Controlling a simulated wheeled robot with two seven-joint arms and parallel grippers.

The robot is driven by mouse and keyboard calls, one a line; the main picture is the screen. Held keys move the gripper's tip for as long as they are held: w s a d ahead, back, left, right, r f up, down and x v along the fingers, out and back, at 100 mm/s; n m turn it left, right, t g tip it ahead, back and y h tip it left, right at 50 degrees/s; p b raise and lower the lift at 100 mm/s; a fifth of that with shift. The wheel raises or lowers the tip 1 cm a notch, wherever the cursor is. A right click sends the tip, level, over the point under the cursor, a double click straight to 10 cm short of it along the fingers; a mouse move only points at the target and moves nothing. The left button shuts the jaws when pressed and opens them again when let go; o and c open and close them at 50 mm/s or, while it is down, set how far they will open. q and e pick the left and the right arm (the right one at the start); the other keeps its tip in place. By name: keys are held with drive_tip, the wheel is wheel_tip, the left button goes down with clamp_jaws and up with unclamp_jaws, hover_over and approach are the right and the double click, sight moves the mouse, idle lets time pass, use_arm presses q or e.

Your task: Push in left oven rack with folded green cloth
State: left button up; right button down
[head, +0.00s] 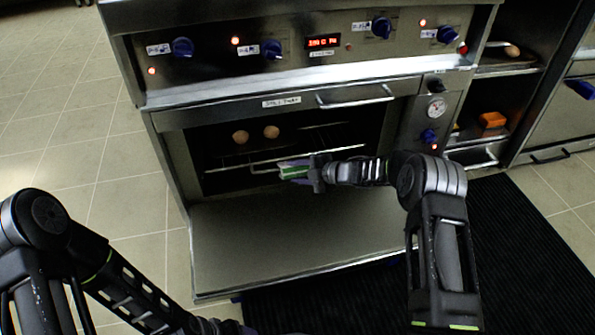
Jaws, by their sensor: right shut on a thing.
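The oven (290,113) stands ahead with its door (290,240) folded down flat toward me. An oven rack (250,162) shows inside the dark cavity, and two round brown items (256,135) sit at its left. My right gripper (300,170) is at the oven opening, shut on the folded green cloth (291,171). The cloth is at the front of the rack; I cannot tell whether it touches the rack bar. My left arm comes in at the lower left, and its gripper is not visible at the bottom edge.
Blue knobs (183,47) and a lit red display (323,42) line the panel above the oven. Open shelves at the right hold an orange object (492,120). A black ribbed mat (520,250) lies on the tiled floor (80,130), which is clear at left.

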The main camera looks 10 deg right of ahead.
drive_tip(key=shift+s+r+p, duration=0.5)
drive_tip(key=shift+s+p, duration=0.05)
drive_tip(key=shift+s, duration=0.05)
idle(1.1)
drive_tip(key=shift+s+d+r+p, duration=0.1)
drive_tip(key=shift+s+r+p, duration=0.6)
drive_tip(key=shift+s, duration=0.1)
drive_tip(key=shift+s+r+p, duration=0.35)
drive_tip(key=shift+s+p, duration=0.05)
drive_tip(key=shift+s, duration=0.2)
drive_tip(key=shift+s+r+p, duration=0.35)
drive_tip(key=shift+s, duration=0.25)
